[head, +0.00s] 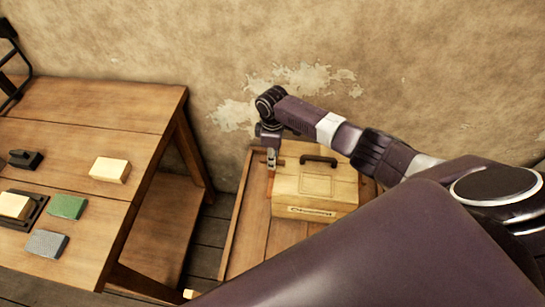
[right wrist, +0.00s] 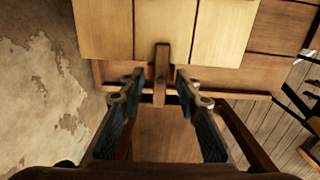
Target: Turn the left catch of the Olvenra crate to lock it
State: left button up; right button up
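The Olvenra crate (head: 315,187) is a pale wooden box with a dark handle on its lid and a name label on its front. It stands on a low wooden table. My right gripper (head: 271,158) points down at the crate's left side. In the right wrist view, the left catch (right wrist: 162,65) is a brown wooden bar at the edge of the crate's pale boards (right wrist: 120,30). The open fingers of my right gripper (right wrist: 159,88) are on both sides of the catch, with gaps visible. My left gripper is not in view.
A wooden workbench (head: 85,100) stands at the left. It holds a pale block (head: 110,169), a green block (head: 67,206), a grey block (head: 46,243) and a dark object (head: 25,159). The low table (head: 250,225) has bare boards left of the crate. A stained wall (head: 400,60) is close behind.

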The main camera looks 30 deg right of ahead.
notch_tip(320, 180, up, 12)
dwell(0.6)
jog(key=shift+f, duration=0.1)
dwell(0.4)
